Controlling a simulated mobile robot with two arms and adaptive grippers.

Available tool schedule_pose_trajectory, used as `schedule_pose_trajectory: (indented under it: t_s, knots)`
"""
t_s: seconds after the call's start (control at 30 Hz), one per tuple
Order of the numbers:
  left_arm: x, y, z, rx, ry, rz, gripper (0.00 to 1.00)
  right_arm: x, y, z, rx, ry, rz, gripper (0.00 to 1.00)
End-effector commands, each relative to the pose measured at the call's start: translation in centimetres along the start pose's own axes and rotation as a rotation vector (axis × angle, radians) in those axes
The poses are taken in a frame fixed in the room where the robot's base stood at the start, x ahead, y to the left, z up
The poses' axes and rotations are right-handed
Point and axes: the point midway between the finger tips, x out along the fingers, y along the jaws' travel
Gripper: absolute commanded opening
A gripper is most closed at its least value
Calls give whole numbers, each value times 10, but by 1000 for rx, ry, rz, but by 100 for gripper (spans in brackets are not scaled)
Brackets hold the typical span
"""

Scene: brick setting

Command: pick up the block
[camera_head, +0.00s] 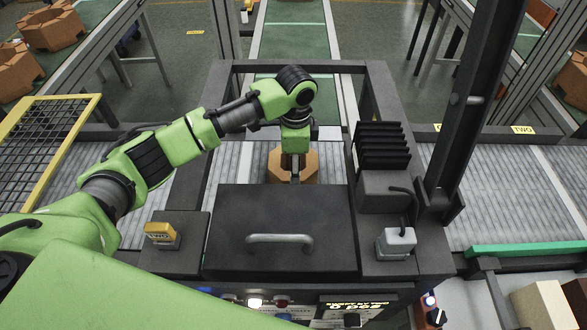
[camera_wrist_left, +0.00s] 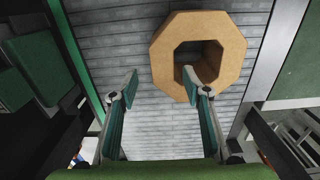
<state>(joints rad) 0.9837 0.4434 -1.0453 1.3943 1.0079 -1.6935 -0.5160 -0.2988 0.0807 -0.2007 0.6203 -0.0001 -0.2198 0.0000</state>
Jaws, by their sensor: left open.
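The block is a tan-orange octagonal ring with an octagonal hole. In the head view the block (camera_head: 311,168) lies on the grey conveyor inside the dark machine frame, partly hidden by my left gripper and the black lid. My left gripper (camera_head: 295,172) points down over it. In the left wrist view the block (camera_wrist_left: 226,37) is at the upper right. My left gripper (camera_wrist_left: 160,82) is open there with nothing held. Its right finger overlaps the block's hole and its left finger is left of the block, over bare conveyor. I cannot tell how deep the fingers reach.
The black lid (camera_head: 281,225) with a handle is in front of the block. Black fins on a box (camera_head: 383,147) stand right of the opening, near a dark post (camera_head: 470,100). A yellow mesh guard (camera_head: 50,140) is at left. Conveyor slats (camera_head: 500,190) at right are clear.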

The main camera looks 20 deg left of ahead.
Motion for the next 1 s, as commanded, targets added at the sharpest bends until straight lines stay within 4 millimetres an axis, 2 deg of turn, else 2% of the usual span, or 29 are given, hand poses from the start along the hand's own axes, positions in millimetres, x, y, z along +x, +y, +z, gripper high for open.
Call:
schedule_pose_trajectory:
  t_s: [0.17,0.27,0.4,0.7,0.87,1.0]
  knots:
    - [13,-1,3,-1,-2,4,44,-12,1,-1,0,0,1,40]
    - [28,-3,6,-2,-2,3,44,-23,2,-2,0,0,1,40]
    - [48,-3,5,1,0,1,44,-26,2,-2,0,0,1,40]
    - [54,-4,5,1,1,-1,44,-25,2,-2,1,-1,1,40]
    - [54,-4,5,1,1,-1,2,-25,1,-2,1,-1,1,40]
    - [54,-4,5,1,1,-1,0,-25,1,-2,1,-1,1,40]
